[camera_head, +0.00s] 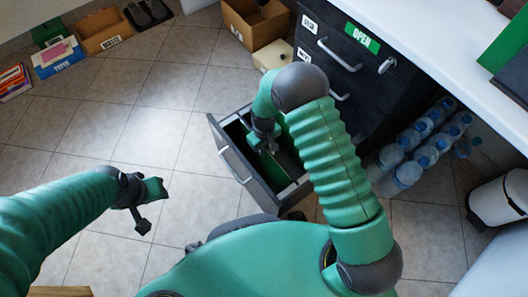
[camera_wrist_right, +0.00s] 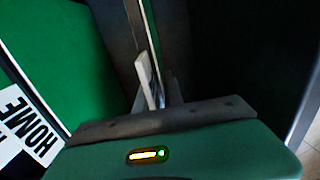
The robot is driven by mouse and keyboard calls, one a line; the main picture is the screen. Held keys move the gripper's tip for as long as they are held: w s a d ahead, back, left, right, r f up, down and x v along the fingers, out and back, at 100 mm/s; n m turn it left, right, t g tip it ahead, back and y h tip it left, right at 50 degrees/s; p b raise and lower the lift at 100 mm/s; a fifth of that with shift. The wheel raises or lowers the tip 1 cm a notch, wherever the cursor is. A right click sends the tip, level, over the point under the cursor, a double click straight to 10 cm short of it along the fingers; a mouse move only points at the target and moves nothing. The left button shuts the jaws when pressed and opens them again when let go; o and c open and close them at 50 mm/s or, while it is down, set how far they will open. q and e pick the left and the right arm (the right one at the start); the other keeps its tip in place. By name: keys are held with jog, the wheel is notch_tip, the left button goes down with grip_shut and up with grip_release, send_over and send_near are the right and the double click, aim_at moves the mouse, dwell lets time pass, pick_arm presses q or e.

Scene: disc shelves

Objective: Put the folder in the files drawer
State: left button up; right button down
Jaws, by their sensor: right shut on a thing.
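The files drawer (camera_head: 238,168) is pulled out low on the dark cabinet, with green surfaces inside. My right gripper (camera_head: 270,146) is down inside the drawer opening, partly hidden by my own arm. In the right wrist view my right gripper (camera_wrist_right: 152,85) is shut on a thin edge, which looks like the green folder (camera_wrist_right: 65,50). A white label reading HOME shows at the left there. How deep the folder sits is hidden. My left gripper (camera_head: 145,203) hangs empty over the floor at the left; its opening is unclear.
The dark cabinet (camera_head: 340,60) has upper drawers with handles and a green OPEN sign (camera_head: 362,38). Several water bottles (camera_head: 420,150) stand at right, near a white bin (camera_head: 498,200). Boxes (camera_head: 103,30) line the back left. The tiled floor at left is clear.

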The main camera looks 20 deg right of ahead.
jog(key=c, duration=1.5)
grip_release()
jog(key=shift+f, duration=0.1)
jog(key=shift+o, duration=0.2)
notch_tip(320, 180, up, 12)
jog(key=p, duration=0.8)
jog(key=shift+r, duration=0.2)
jog(key=s+d+r+m+t, duration=0.1)
jog(key=s+d+r+m, duration=0.1)
jog(key=s+r, duration=0.5)
jog(key=s+d+r+m+t, duration=0.1)
jog(key=s+d+r+m, duration=0.1)
jog(key=s+r, duration=0.6)
jog(key=shift+d+r+t, duration=0.4)
jog(key=shift+d+r, duration=0.25)
jog(key=shift+r, duration=0.15)
